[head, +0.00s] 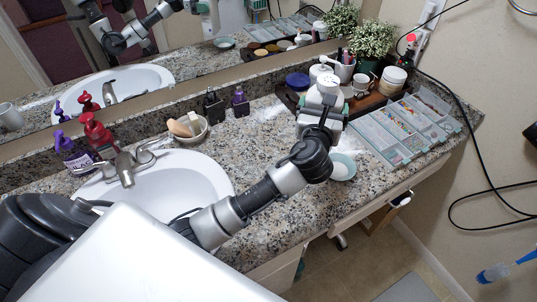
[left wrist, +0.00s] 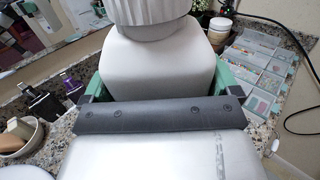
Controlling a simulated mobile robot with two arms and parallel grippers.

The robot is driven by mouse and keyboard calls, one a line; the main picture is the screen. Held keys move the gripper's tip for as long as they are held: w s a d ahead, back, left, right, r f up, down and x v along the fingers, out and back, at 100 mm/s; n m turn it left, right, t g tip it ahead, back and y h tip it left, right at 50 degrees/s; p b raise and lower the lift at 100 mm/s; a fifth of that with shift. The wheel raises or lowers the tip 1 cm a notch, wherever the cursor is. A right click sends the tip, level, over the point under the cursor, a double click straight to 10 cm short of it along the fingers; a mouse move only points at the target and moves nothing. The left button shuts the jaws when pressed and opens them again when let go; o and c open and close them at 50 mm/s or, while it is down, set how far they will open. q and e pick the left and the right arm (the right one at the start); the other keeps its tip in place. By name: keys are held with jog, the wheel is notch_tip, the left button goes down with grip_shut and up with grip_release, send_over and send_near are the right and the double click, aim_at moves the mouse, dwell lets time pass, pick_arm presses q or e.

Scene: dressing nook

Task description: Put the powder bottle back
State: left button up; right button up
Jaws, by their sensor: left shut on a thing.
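The powder bottle (left wrist: 158,65) is white, with a ribbed white cap, and fills the top middle of the left wrist view. My left gripper (left wrist: 158,85) is shut on it, with a green-edged finger on each side. In the head view the bottle (head: 326,98) is upright in my left gripper (head: 321,118), in front of the dark wooden tray (head: 366,105). My gripper and wrist hide its lower part, so I cannot tell whether it touches the counter. My right gripper is not in view.
The tray holds cups and jars beside a potted plant (head: 371,40). Clear organizer boxes (head: 393,135) lie to the right, a pale green dish (head: 343,166) near my wrist. The sink (head: 175,190), red pump bottle (head: 97,132) and soap bowl (head: 188,128) are left. Granite between is clear.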

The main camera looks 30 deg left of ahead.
pick_arm(q)
jog(key=s+a+f+b, duration=0.1)
jog(key=a+f+b, duration=0.1)
jog(key=a+f, duration=0.8)
jog(key=shift+s+a+f, duration=0.25)
jog(key=shift+a+f, duration=0.05)
jog(key=shift+a, duration=0.35)
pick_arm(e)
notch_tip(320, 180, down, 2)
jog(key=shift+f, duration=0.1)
pick_arm(q)
jog(key=o, duration=0.8)
jog(key=shift+f, duration=0.15)
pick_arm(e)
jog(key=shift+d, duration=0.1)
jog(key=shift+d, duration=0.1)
